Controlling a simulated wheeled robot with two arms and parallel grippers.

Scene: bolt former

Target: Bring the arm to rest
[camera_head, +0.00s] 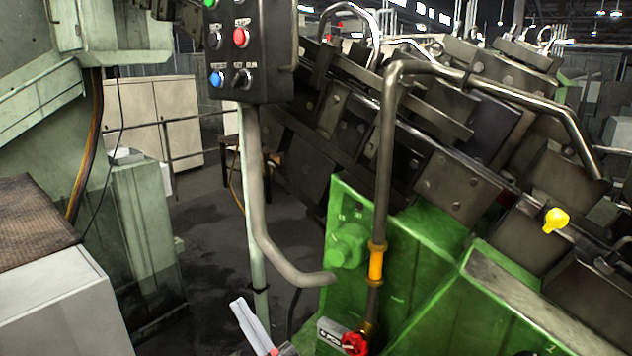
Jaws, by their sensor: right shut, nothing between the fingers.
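Only the end of my right gripper (242,310) shows, at the bottom of the head view, left of centre. It looks like a narrow pale bar pointing up and to the left, with a small red part at its lower end. It is shut and empty. The rest of the right arm is below the picture edge. My left gripper is not in view.
A black control box (240,70) with coloured buttons hangs at top centre above a bent grey pipe (262,225). The green machine (345,240), with a red knob (355,343), fills the right. A grey cabinet (60,310) stands lower left. Dark floor (205,235) lies between.

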